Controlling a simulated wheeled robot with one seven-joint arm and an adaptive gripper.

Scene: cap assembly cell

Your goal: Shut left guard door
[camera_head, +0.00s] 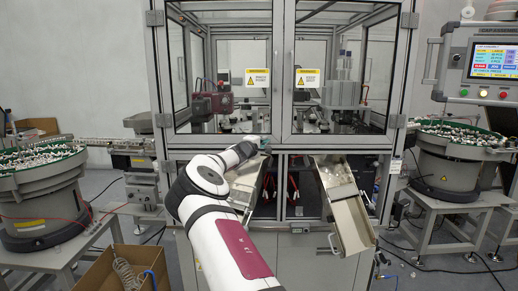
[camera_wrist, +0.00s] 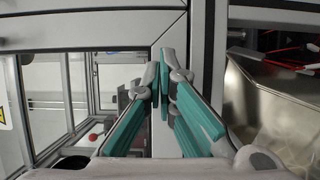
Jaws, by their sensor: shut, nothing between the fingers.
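The left guard door (camera_head: 278,60) is a grey-framed glazed panel with a yellow warning label (camera_head: 257,78). In the head view it looks shut or nearly shut; I cannot tell whether a small gap remains. My gripper (camera_head: 262,143) is at its lower right corner, near the middle of the machine. In the wrist view the teal-padded fingers of my gripper (camera_wrist: 165,75) are shut and empty, with their tips close to the door's grey frame corner (camera_wrist: 168,35). Contact cannot be made out. The door's label (camera_wrist: 4,112) shows at the left edge.
The right guard door (camera_head: 345,139) looks shut. Below the doors two metal chutes (camera_head: 352,222) stick out; the left one (camera_head: 243,190) lies beneath my forearm and shows in the wrist view (camera_wrist: 265,110). Bowl feeders (camera_head: 40,195) stand either side. A cardboard box (camera_head: 105,272) sits at front left.

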